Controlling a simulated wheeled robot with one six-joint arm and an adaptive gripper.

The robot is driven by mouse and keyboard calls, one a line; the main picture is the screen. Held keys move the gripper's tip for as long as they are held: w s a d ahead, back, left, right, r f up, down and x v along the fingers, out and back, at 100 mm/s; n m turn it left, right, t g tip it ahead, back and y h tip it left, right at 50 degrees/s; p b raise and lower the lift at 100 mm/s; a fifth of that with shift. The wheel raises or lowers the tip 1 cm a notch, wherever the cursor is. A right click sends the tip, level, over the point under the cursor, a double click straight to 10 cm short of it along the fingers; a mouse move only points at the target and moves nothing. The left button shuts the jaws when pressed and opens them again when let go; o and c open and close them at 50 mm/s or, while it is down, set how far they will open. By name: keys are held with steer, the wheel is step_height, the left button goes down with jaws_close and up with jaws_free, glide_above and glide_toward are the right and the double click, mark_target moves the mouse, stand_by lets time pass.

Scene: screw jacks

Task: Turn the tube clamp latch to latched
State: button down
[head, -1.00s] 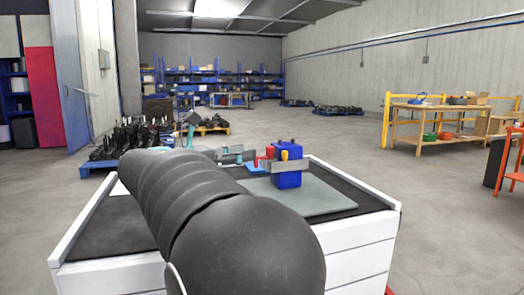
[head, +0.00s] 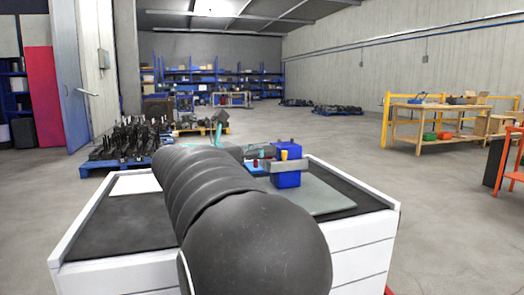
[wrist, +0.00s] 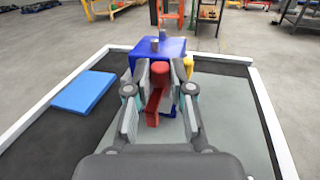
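The blue clamp body (head: 286,180) stands on the grey mat (head: 325,197) on the workbench, with a yellow piece (head: 284,155) at its top. It also shows in the wrist view (wrist: 172,46), ahead of my gripper. A red latch handle (wrist: 153,116) with a round red end (wrist: 160,68) sticks out from the body towards me. My gripper (wrist: 160,75) is open, with one finger on each side of the red latch. I cannot tell whether either finger touches it. In the head view my arm hides most of the gripper and latch. The latch's exact angle is hard to tell.
A flat blue block (wrist: 84,92) lies on the bench's dark top, left of the gripper in the wrist view. A white sheet (head: 135,184) lies at the bench's left. A raised white rim (wrist: 272,125) borders the bench. The mat's right side is clear.

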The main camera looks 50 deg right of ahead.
steer(key=shift+s+n+t, duration=0.15)
steer(key=shift+n+t, duration=0.6)
steer(key=shift+t, duration=0.4)
steer(key=shift+s+n+t, duration=0.15)
steer(key=shift+n+t, duration=0.6)
steer(key=shift+t, duration=0.4)
steer(key=c, duration=1)
jaws_free()
steer(key=a, duration=1.2)
steer(key=shift+s, duration=0.1)
